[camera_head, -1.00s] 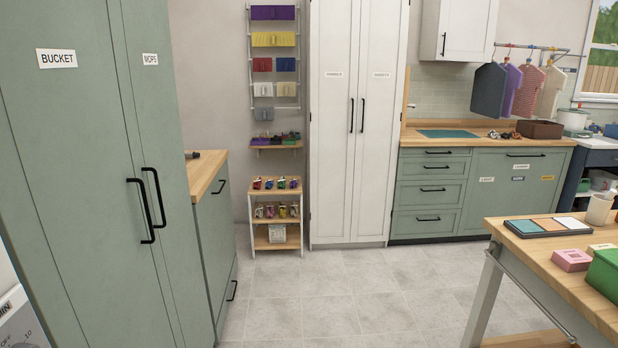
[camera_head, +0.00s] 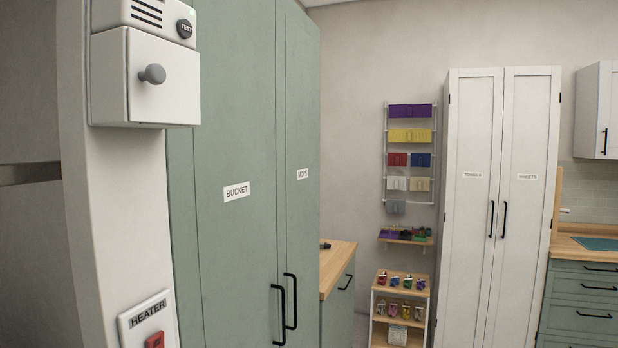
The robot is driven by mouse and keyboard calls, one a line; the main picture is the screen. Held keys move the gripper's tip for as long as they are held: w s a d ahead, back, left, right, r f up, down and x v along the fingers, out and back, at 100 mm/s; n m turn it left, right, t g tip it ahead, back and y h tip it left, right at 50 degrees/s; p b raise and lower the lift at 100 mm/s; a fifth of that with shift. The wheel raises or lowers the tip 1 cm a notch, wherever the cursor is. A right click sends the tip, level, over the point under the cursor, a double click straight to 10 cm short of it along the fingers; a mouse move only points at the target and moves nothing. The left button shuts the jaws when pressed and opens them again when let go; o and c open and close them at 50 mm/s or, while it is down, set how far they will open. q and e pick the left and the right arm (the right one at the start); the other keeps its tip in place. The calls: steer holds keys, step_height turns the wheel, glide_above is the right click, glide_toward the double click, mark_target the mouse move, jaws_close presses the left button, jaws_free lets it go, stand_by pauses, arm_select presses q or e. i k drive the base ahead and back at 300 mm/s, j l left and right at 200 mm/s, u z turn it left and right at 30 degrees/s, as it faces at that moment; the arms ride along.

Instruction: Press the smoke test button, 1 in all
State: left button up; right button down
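The smoke test button (camera_head: 184,28) is a small dark round button marked TEST. It sits on the right side of a white slotted alarm unit (camera_head: 147,14) at the top left, partly cut off by the picture's upper edge. The unit is mounted on a white wall post, just above a white box with a grey knob. Neither of my grippers shows in the head view.
Below the alarm are a white box (camera_head: 150,85) with a grey knob (camera_head: 153,74) and a HEATER switch plate (camera_head: 148,325) with a red switch. A green BUCKET and MOPS cabinet (camera_head: 240,130) stands right of the post. Open floor is out of view.

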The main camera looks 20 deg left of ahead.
mark_target(184, 28)
steer(key=u, duration=1.4)
